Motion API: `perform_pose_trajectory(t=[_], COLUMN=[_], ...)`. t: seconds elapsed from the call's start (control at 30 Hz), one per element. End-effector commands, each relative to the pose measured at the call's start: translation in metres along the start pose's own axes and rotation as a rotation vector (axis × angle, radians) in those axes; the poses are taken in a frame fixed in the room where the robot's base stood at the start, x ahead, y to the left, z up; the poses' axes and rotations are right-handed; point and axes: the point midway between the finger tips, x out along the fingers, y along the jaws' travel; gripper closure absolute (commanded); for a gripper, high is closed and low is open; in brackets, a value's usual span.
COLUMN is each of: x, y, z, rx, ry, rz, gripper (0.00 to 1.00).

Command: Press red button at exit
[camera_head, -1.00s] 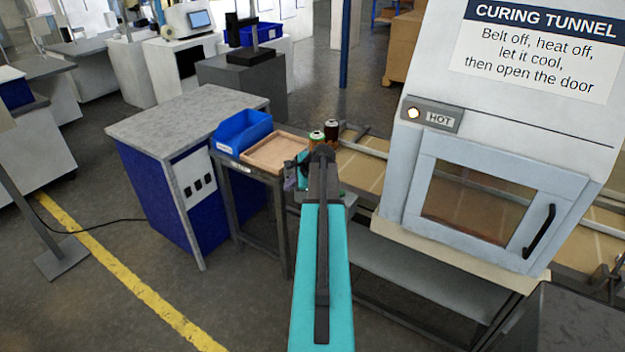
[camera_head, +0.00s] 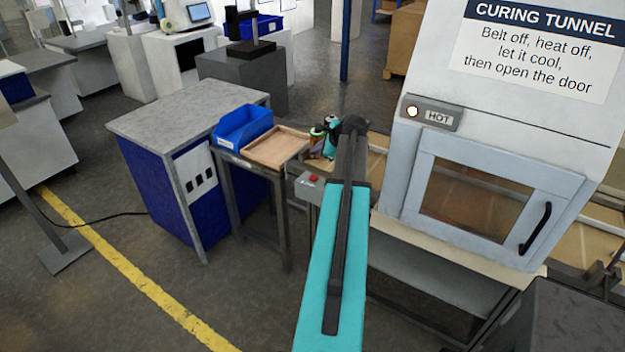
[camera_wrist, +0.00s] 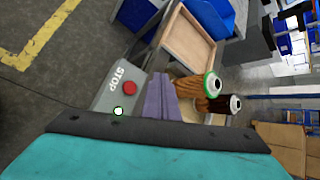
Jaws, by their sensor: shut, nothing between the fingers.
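The red button (camera_head: 313,178) sits on a grey box beside the conveyor exit, left of my arm in the head view. In the wrist view the red button (camera_wrist: 130,88) is next to the word STOP on the grey box (camera_wrist: 108,96), with a small lit white-green lamp (camera_wrist: 118,111) near it. My gripper (camera_wrist: 160,98) shows purple-grey fingers, closed together and empty, just right of the button in the wrist view and apart from it as far as I can tell. In the head view my arm mostly hides the gripper.
Two cartridges, one green-rimmed (camera_wrist: 198,86) and one dark (camera_wrist: 222,104), stand close beside my fingers. A wooden tray (camera_head: 275,148) and blue bin (camera_head: 241,127) sit on a small stand. The curing tunnel (camera_head: 500,160) with its lit HOT lamp (camera_head: 412,111) is at right.

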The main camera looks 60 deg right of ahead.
Motion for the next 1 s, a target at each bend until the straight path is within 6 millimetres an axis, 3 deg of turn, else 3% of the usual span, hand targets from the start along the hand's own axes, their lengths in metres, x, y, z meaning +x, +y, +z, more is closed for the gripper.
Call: perform_pose_trajectory(t=[1.0], x=[0.058], y=[0.042], z=[-0.043], rx=[0.001], ry=[0.001], rz=[0.0], gripper=[1.0])
